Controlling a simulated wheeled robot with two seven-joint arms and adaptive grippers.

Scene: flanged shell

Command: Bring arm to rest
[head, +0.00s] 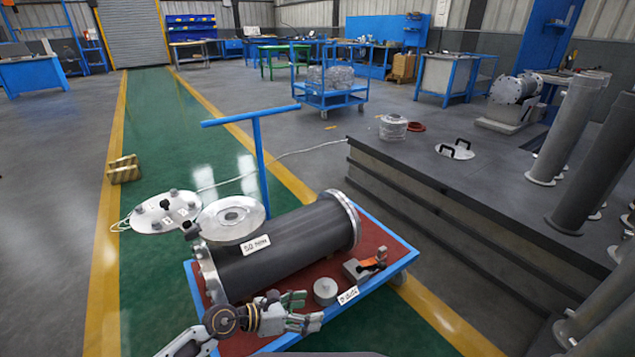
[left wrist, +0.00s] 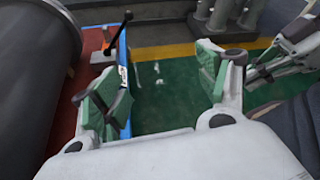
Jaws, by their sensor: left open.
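My left gripper (head: 306,311) is open at the near edge of the blue cart, in front of the dark flanged shell. In the left wrist view its two green-padded fingers (left wrist: 163,88) stand apart with nothing between them, only green floor beyond. The dark flanged shell (head: 285,243) lies on its side on the cart, apart from the gripper; its dark side (left wrist: 35,75) fills the left of the wrist view. Part of what looks like my right gripper (left wrist: 275,65) shows at the right of the wrist view; its jaws are unclear.
The cart (head: 394,265) has a red top and blue edges. A grey cylinder (head: 325,291) and an orange-and-grey tool (head: 366,265) are near my left gripper. A dark stepped platform (head: 470,205) is at right.

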